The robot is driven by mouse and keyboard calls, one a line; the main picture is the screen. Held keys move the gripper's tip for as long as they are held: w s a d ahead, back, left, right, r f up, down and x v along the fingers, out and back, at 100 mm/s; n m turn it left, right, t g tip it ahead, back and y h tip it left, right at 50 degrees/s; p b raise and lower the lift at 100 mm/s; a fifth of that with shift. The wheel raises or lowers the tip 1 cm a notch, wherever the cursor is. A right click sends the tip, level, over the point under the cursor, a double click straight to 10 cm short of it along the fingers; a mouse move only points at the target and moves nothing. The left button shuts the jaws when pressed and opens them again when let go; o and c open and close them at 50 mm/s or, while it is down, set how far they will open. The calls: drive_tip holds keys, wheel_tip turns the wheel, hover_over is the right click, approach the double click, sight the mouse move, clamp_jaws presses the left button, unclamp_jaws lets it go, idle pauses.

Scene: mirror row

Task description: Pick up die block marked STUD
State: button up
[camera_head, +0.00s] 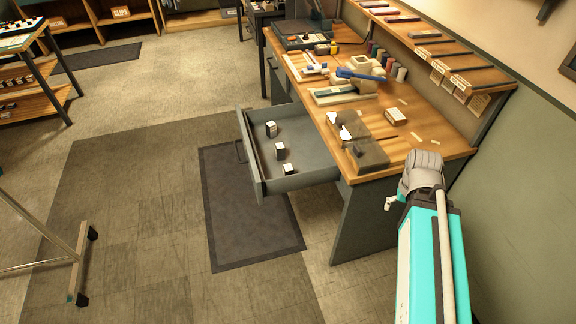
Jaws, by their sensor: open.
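Three small dark blocks with white tops stand apart in the open grey drawer (310,157): a far one (271,129), a middle one (280,151) and a near one (287,169). Their markings are too small to read, so I cannot tell which is marked STUD. A pale-topped block (395,116) lies on the wooden workbench (428,142). My teal arm link rises at the lower right, in front of the bench's near end. I cannot make out my gripper's fingers.
A dark grey fixture (368,156) sits on the bench near the drawer. A blue-handled tool (360,75) and coloured spools (386,62) stand farther back. A shelf (440,52) runs above the bench. A dark mat (245,215) covers floor beside the drawer; floor to the left is mostly clear.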

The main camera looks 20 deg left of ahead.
drive_tip(key=shift+r+p, duration=0.7)
drive_tip(key=shift+r, duration=0.5)
drive_tip(key=shift+c, duration=0.2)
drive_tip(key=c, duration=0.4)
drive_tip(key=shift+c, duration=0.2)
drive_tip(key=shift+a, duration=0.1)
